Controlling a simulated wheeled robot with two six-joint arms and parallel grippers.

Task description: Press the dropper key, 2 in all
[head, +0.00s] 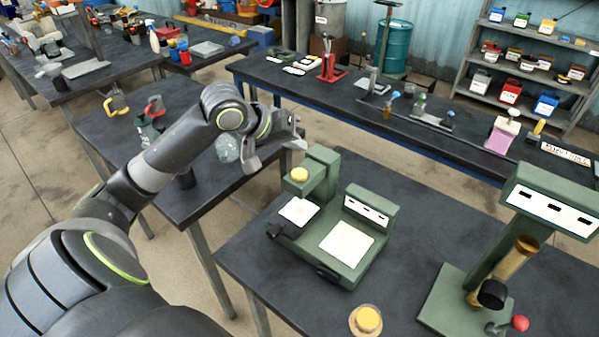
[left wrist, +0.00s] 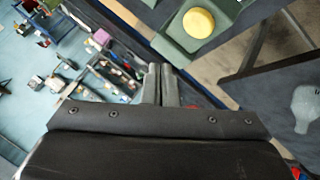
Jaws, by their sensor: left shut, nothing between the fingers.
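A green machine (head: 375,222) stands on the dark near table. The yellow key also shows at the top of the left wrist view (left wrist: 198,23). My left gripper (head: 292,138) is shut and empty, raised behind and just left of the post, apart from the yellow key. Its closed fingers (left wrist: 166,85) show in the left wrist view. A second yellow round piece (head: 367,320) sits on a clear base at the table's front. I cannot tell from looks which one is the dropper key. My right gripper is not in view.
A green stand (head: 545,205) with a brass tube (head: 517,257) and a red-knobbed lever (head: 519,323) stands at the right. A table with a clear flask (head: 227,148) is at the left. A long bench lies behind. Bare tabletop lies between machine and stand.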

